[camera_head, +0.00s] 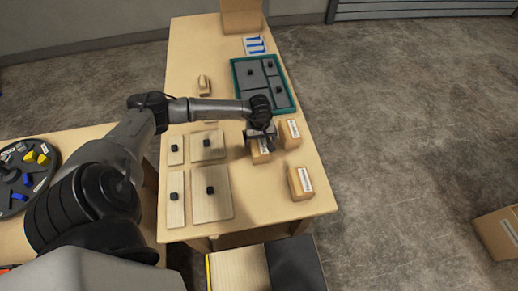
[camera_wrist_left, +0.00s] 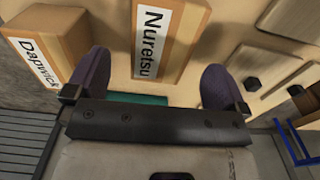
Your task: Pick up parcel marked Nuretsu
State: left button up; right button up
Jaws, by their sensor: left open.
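The Nuretsu parcel (camera_wrist_left: 182,40) is a tan box with a white name label. In the left wrist view it stands between the two dark fingers of my left gripper (camera_wrist_left: 155,66), with a gap on each side. In the head view this parcel (camera_head: 261,156) is partly hidden by my left gripper (camera_head: 260,137), which is over its far end. The gripper is open and empty. My right gripper is not in view.
The Dapwick parcel (camera_wrist_left: 48,50) is close beside the left finger; in the head view it (camera_head: 290,133) is just right of the gripper. Another parcel (camera_head: 300,183) lies nearer the table's right edge. A green-rimmed tray (camera_head: 235,76) is behind, and wooden knobbed panels (camera_head: 219,204) lie left.

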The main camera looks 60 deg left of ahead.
aim_at(259, 144)
pick_arm(q)
jog(key=shift+s+a+f, duration=0.1)
jog(key=shift+f, duration=1.6)
jog(key=shift+a+f, duration=0.1)
jog(key=shift+f, duration=1.55)
jog(key=c, duration=1.1)
jog(key=shift+r, duration=0.1)
